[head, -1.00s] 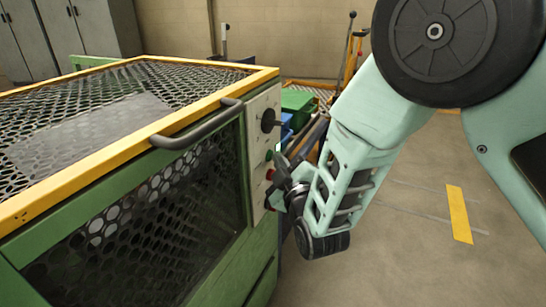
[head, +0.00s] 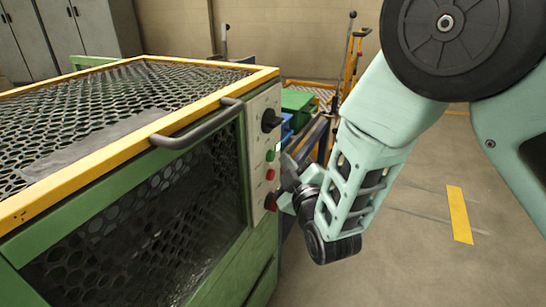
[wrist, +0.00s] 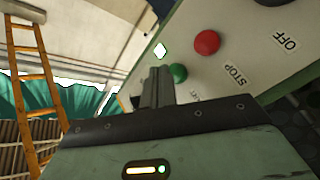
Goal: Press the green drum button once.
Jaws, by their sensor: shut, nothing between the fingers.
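The green button (head: 270,156) sits on the pale control panel (head: 257,150) at the end of the green machine. In the wrist view the green button (wrist: 179,73) shows just right of my fingertips, its lower left edge close to them. My gripper (head: 287,163) is shut and empty, just right of the panel in the head view. In the wrist view the closed fingers of my gripper (wrist: 157,85) point toward the panel. I cannot tell for sure whether they touch the button; in the head view they look apart from it.
A red button (head: 270,174) sits below the green one, with a red-and-black switch (head: 270,202) under it and a black knob (head: 270,121) above. A handle (head: 190,135) juts from the mesh-covered machine. Open floor (head: 415,235) lies to the right.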

